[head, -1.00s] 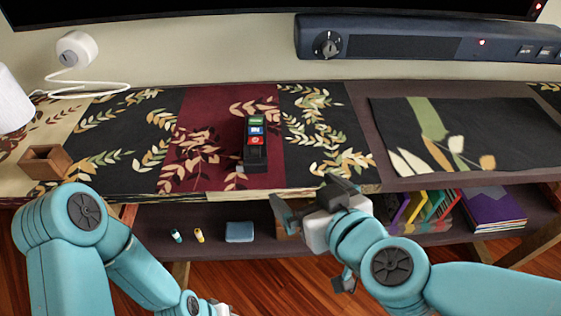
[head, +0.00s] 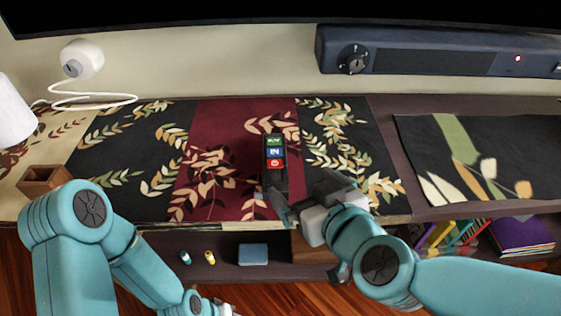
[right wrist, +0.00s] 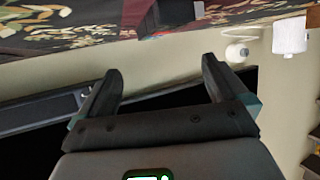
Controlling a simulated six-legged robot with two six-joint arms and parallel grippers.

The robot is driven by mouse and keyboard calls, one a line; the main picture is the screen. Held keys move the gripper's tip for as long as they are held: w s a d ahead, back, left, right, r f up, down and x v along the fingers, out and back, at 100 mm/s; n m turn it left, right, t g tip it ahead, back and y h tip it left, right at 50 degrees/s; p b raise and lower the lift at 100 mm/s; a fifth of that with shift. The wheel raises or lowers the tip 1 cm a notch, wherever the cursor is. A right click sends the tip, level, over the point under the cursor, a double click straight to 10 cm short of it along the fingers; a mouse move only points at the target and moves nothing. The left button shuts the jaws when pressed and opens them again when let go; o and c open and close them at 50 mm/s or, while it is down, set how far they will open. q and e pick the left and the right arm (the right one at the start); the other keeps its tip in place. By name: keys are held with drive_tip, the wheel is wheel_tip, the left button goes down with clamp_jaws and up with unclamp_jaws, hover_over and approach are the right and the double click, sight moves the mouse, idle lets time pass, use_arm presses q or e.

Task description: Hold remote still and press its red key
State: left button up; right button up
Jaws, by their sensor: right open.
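The black remote (head: 274,178) is on the dark red part of the table runner, with a green, a blue and a red key (head: 275,163) facing me. My right gripper (head: 303,197) is open and empty, just to the right of and nearer than the remote's lower end; one finger overlaps it in the picture, and I cannot tell if they touch. In the right wrist view the open fingers (right wrist: 162,80) have nothing between them, and a dark object, probably the remote, shows at the top edge. My left gripper (head: 226,308) is barely visible at the bottom edge.
A dark blue soundbar (head: 440,60) is at the back right, and a white round device (head: 82,60) with a cable at the back left. A small wooden box (head: 45,178) is on the left. The lower shelf holds a blue box (head: 253,254) and books (head: 520,238).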

sight(274, 159)
drive_tip(key=b+x, duration=0.1)
drive_tip(key=x, duration=0.3)
drive_tip(key=b+x, duration=0.2)
drive_tip(key=x, duration=0.1)
drive_tip(key=b+x, duration=0.1)
drive_tip(key=x, duration=0.3)
drive_tip(key=shift+w+a+f+b, duration=0.15)
drive_tip(key=shift+f+b, duration=0.2)
drive_tip(key=shift+f, duration=0.05)
drive_tip(key=shift+w+a+f, duration=0.1)
drive_tip(key=shift+w+a, duration=0.1)
drive_tip(key=shift+w, duration=0.2)
